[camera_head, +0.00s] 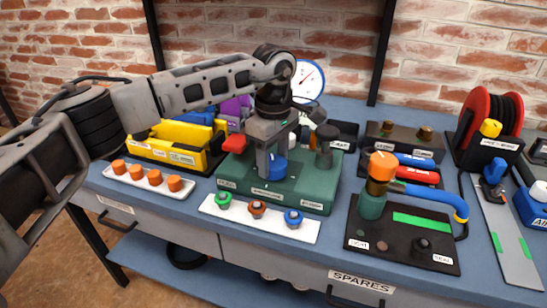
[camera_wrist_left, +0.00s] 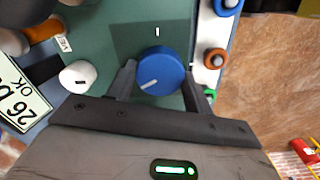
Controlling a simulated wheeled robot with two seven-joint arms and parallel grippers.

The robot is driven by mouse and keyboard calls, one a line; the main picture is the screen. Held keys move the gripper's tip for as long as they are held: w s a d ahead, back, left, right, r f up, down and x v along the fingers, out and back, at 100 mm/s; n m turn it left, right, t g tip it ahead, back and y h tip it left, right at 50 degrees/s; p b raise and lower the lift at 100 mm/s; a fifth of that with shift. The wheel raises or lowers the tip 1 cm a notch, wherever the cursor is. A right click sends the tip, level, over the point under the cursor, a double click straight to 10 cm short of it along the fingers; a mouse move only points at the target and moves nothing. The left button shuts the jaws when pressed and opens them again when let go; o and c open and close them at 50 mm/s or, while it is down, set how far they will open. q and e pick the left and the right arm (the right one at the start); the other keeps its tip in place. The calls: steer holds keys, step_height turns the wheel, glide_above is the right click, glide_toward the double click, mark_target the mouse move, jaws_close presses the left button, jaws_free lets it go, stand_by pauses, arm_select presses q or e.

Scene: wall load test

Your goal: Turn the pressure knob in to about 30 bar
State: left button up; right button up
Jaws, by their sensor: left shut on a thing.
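The blue pressure knob (camera_wrist_left: 162,66) stands on the green test unit (camera_head: 315,185). In the left wrist view the two fingers of my left gripper (camera_wrist_left: 159,82) sit on either side of it. The knob's white pointer line points down-left, and a small white mark is on the plate above it. In the head view my left gripper (camera_head: 270,166) comes down onto the knob and partly hides it. A sign (camera_wrist_left: 20,105) at the left of the wrist view reads "26 b… OK", cut off by the edge. The round gauge (camera_head: 309,78) has a red needle; its numbers are too small to read.
A white strip (camera_head: 262,223) with green, orange and blue fittings lies in front of the unit. A white knob (camera_wrist_left: 78,75) is close beside my left gripper. A black board (camera_head: 400,240) with an orange-capped valve (camera_head: 382,167) is at the right. A yellow bin (camera_head: 180,142) is at the left.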

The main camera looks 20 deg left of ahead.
mark_target(274, 161)
arm_select(q)
steer(key=shift+r+m, duration=0.1)
steer(key=shift+m, duration=2)
steer(key=o, duration=1)
step_height(274, 161, up, 16)
steer(key=shift+f, duration=0.1)
